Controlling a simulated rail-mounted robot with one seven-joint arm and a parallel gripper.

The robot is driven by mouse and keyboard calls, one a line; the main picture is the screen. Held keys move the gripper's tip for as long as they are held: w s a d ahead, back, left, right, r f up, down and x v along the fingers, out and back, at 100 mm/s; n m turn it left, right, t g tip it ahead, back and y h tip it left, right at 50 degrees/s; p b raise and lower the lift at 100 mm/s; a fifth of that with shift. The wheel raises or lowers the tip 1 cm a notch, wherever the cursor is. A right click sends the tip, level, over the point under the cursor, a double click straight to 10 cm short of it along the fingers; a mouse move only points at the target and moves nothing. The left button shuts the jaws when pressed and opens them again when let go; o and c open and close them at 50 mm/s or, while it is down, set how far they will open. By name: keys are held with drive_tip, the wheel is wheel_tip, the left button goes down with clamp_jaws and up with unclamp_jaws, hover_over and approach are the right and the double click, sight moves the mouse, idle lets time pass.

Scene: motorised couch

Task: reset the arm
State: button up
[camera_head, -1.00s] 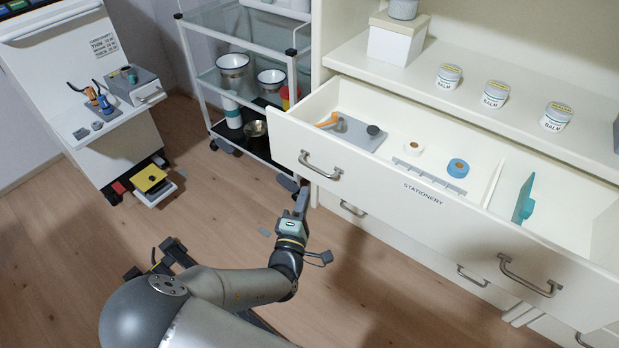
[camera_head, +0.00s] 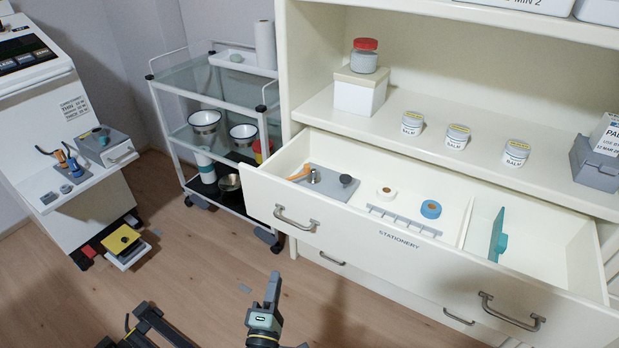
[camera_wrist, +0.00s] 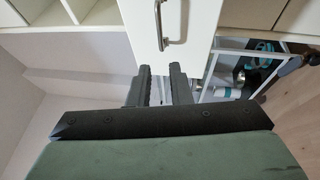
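My gripper (camera_head: 270,296) shows at the bottom edge of the head view, in front of the open drawer and below its front. Most of my arm is out of that view. In the wrist view my gripper's two dark fingers (camera_wrist: 160,84) stand apart with a gap between them and nothing held. Beyond the fingers, the wrist view shows a white drawer front with a metal handle (camera_wrist: 171,28); the fingers look clear of it.
An open stationery drawer (camera_head: 385,232) juts out on the right, holding tape rolls and a teal item. A wheeled glass cart (camera_head: 215,115) with bowls stands left of it. A white console (camera_head: 75,120) stands far left. The wooden floor (camera_head: 190,262) between is largely clear.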

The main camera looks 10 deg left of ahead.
drive_tip(key=w+d+r+m+g+h+p, duration=0.2)
drive_tip(key=w+d+m+g+p, duration=0.35)
drive_tip(key=m+g, duration=0.25)
drive_tip(key=d+r+m+g+y+p, duration=0.35)
drive_tip(key=r+m+g+p, duration=0.2)
drive_tip(key=r, duration=0.35)
drive_tip(key=s+d+r+m+g+h+p, duration=0.1)
drive_tip(key=s+d+r+m+g+p, duration=0.1)
drive_tip(key=s+d+r, duration=0.6)
drive_tip(key=s+d+r+m+g+h+p, duration=0.1)
drive_tip(key=s+d+r+m+g+p, duration=0.2)
drive_tip(key=s+d+r, duration=0.5)
drive_tip(key=d+r+g+p, duration=0.1)
drive_tip(key=d+r, duration=0.3)
drive_tip(key=d, duration=0.1)
drive_tip(key=shift+r+p, duration=0.35)
drive_tip(key=shift+d+m, duration=0.1)
drive_tip(key=shift+m, duration=0.15)
